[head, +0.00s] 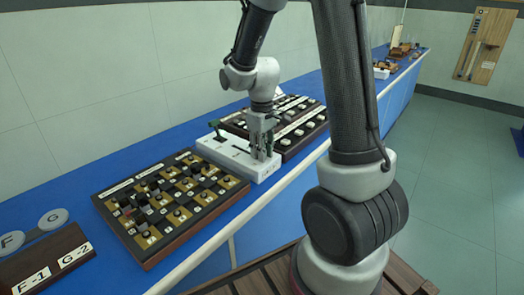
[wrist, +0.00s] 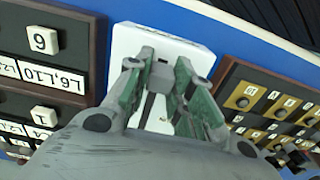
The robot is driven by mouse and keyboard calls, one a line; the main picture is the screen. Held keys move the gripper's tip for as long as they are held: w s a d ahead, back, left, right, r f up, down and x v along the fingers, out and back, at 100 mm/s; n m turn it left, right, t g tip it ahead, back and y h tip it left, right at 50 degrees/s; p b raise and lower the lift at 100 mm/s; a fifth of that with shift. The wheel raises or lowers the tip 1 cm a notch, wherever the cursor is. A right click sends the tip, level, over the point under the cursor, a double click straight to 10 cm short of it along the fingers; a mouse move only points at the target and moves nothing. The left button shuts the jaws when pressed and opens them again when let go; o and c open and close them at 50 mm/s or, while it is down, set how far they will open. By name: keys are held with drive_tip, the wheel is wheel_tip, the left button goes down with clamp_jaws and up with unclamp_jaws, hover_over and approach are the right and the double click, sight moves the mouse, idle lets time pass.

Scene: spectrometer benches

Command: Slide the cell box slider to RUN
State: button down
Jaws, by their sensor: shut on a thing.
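The white cell box (head: 222,153) lies on the blue bench, between two dark boards. In the head view my gripper (head: 261,153) points down onto the right part of its top. The box also shows in the wrist view (wrist: 193,48), under the green-padded fingers. My gripper (wrist: 162,75) is shut on the slider, a small grey-dark piece (wrist: 161,70) between the fingertips. The fingers hide most of the slider and its slot. I cannot read a RUN mark or tell the slider's exact position.
A board with brass squares and dark knobs (head: 168,200) lies left of the box. A dark rack with white tiles (head: 290,122) lies close on its right. Round F and G discs (head: 53,219) and a labelled block (head: 45,262) are at the near left. The bench's pale front edge (head: 215,245) runs alongside.

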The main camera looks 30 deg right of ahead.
sight(244, 150)
drive_tip(key=w+a, duration=0.1)
drive_tip(key=w, duration=0.1)
drive_tip(key=w+a, duration=0.1)
drive_tip(key=w, duration=0.2)
drive_tip(key=w+a, duration=0.1)
drive_tip(key=w, duration=0.1)
drive_tip(key=shift+w, duration=0.25)
drive_tip(key=c, duration=1.2)
unclamp_jaws()
drive_tip(key=shift+c, duration=0.2)
wheel_tip(244, 150, up, 12)
